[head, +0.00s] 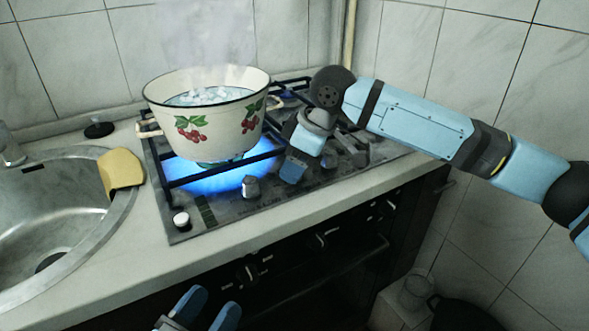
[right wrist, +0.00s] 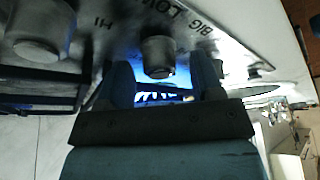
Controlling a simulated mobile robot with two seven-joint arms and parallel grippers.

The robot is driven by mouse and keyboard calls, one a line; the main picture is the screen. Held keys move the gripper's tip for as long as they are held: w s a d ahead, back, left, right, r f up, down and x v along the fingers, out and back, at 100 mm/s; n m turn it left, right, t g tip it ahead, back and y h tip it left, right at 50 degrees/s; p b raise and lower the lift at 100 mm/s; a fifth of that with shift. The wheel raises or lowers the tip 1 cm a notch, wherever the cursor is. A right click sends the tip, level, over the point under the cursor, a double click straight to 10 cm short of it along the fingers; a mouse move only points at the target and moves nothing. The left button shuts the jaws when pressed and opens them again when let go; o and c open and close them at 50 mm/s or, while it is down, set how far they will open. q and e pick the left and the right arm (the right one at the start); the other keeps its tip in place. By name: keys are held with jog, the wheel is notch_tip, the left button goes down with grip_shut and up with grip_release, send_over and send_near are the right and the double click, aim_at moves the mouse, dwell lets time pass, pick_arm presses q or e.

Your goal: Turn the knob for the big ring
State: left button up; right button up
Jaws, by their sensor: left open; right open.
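A grey knob (right wrist: 158,55) shows between the fingers of my right gripper (right wrist: 163,78) in the right wrist view, with the word BIG printed near it; contact cannot be told. In the head view a knob (head: 250,187) stands on the front of the hob, just left of my right gripper (head: 293,166), whose fingers point down and are partly hidden. My right gripper is open. The big ring burns with a wide blue flame (head: 205,183) under the white enamel pot (head: 222,128). My left gripper (head: 209,304) is open and empty at the bottom of the head view, in front of the counter.
The pot has cherries on it, two handles, bubbling water and rising steam. A white knob (head: 181,220) sits at the hob's front left corner. Another knob (right wrist: 40,35) shows in the right wrist view.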

jog(key=shift+a+f, duration=0.15)
jog(key=shift+f, duration=0.1)
